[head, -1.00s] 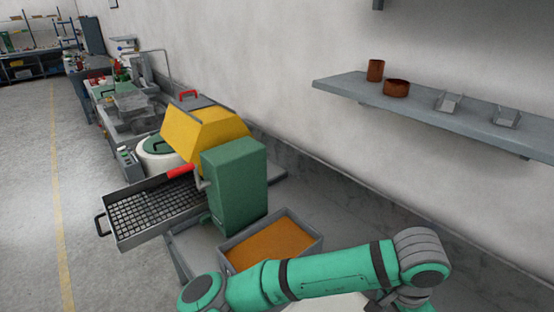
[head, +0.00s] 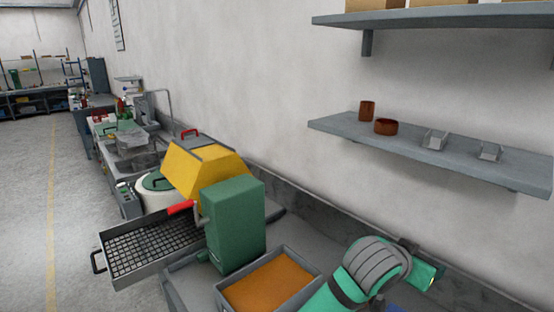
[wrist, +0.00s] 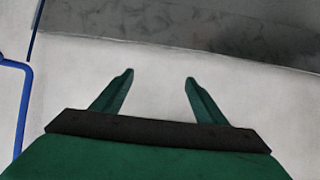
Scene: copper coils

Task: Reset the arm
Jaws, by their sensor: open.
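My gripper (wrist: 160,77) shows in the wrist view with its two green fingers spread apart. It is open, with nothing between the fingers. Past the fingertips are a pale surface and a dark grey band. In the head view my green arm is at the lower right, bent, with a grey ribbed joint near the wall. My gripper's fingers cannot be made out in the head view.
A grey tray with an orange-brown fill (head: 265,285) sits left of my arm. Behind it stand a green box (head: 233,225), a yellow hood (head: 200,172) and a mesh tray (head: 150,245). A wall shelf (head: 340,125) holds copper-coloured pieces and metal brackets. The floor at left is clear.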

